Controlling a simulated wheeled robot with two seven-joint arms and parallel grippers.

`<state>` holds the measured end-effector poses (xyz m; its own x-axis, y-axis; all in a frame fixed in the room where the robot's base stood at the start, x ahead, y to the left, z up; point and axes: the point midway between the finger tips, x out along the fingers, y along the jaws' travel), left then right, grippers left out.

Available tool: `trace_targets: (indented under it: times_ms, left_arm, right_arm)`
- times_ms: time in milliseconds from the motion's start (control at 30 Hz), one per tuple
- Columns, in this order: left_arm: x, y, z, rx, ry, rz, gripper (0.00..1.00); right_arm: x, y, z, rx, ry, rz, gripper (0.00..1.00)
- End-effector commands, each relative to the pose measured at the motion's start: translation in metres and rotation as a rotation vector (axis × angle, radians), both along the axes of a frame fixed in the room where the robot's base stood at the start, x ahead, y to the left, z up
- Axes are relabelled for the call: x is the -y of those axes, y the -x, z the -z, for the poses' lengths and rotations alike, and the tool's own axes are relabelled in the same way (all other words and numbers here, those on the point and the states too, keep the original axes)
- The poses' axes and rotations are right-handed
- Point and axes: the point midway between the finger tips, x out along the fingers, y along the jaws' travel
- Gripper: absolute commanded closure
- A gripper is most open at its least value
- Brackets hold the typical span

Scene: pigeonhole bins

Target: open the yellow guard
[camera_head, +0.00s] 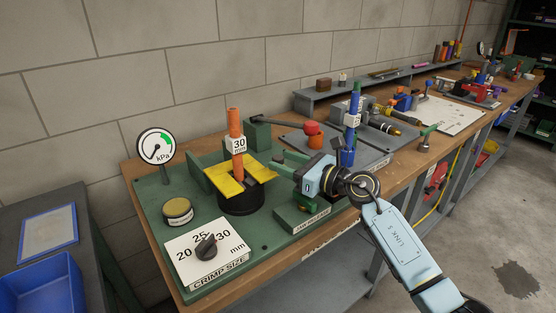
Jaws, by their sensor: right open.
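The yellow guard (230,187) lies about flat over a black round base on the green crimp station. It shows as yellow plates on both sides of an orange rod (234,125) that stands upright with a "30 mm" tag. I cannot tell from this view whether the guard is latched. My right gripper (278,163) is open just right of the guard, its fingers pointing left towards the guard's right edge. I cannot tell whether they touch it. My left gripper is not in view.
A crimp size dial (206,246) sits at the front left of the green board. A pressure gauge (156,146) stands at the back left. A blue rod (350,130) and a grey fixture with a red knob (310,127) stand to the right.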

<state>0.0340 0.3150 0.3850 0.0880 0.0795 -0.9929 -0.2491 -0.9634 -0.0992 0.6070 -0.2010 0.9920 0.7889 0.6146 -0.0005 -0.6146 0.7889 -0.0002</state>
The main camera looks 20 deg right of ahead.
Motion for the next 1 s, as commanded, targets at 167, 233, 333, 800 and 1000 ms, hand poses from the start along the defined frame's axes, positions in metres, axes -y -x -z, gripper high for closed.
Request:
trace_targets:
  times_ms: [167,233,333,800,1000]
  left_arm:
    - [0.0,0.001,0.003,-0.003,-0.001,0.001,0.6]
    - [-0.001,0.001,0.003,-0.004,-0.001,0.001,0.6]
    - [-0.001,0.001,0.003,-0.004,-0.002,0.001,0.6]
    - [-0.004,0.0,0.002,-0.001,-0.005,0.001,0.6]
    - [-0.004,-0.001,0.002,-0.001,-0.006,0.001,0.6]
  right_arm:
    - [-0.013,-0.016,0.0,0.001,-0.001,0.0,0.53]
    - [-0.015,-0.019,0.0,0.001,-0.001,0.0,0.53]
    - [-0.016,-0.021,0.0,0.0,0.0,0.0,0.53]
    - [-0.016,-0.02,0.0,0.0,0.0,0.0,0.87]
    - [-0.016,-0.02,0.0,0.0,0.0,0.0,1.0]
